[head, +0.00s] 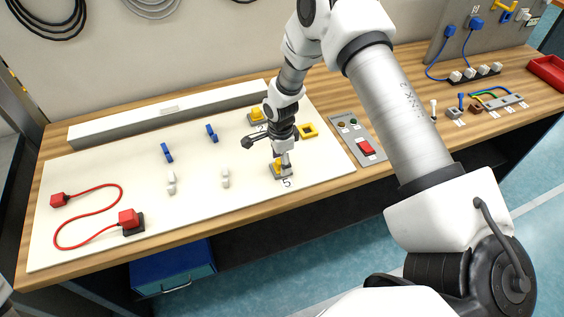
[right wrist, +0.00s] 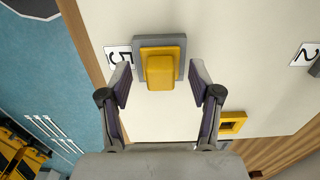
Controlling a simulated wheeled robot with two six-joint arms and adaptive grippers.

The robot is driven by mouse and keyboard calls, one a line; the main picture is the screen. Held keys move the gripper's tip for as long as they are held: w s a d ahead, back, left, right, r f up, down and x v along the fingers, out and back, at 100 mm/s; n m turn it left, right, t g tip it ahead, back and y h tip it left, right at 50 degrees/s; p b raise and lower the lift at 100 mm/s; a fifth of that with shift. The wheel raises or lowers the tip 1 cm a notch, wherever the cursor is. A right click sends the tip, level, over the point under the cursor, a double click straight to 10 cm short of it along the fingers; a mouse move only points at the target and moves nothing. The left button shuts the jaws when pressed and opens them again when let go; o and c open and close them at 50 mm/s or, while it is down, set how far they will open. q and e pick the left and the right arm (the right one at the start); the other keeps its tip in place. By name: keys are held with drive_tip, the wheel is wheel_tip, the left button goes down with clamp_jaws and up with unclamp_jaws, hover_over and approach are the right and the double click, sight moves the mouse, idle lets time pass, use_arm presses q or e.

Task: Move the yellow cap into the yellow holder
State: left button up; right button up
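A yellow cap (head: 278,164) stands on a grey square base by the label 5, near the front right of the white board. The cap (right wrist: 162,72) also shows in the right wrist view, between the finger pads. My right gripper (head: 285,157) is open, pointing down at the cap, with gaps on both sides in the wrist view (right wrist: 162,84). A yellow square frame with an opening (head: 308,130), seemingly the yellow holder, lies behind and to the right; its edge shows in the wrist view (right wrist: 232,123). My left gripper is out of view.
Another yellow block on a grey base (head: 257,114) stands farther back, beside my right arm. A panel with a red switch (head: 366,148) is to the right. Blue pegs, white pegs and a red cable (head: 121,203) occupy the left of the board.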

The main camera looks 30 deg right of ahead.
clamp_jaws()
drive_tip(key=shift+r+p, duration=0.35)
drive_tip(key=shift+r, duration=0.05)
wheel_tip(320, 180, up, 5)
drive_tip(key=p, duration=0.4)
drive_tip(key=shift+p, duration=0.35)
drive_tip(key=shift+m, duration=0.3)
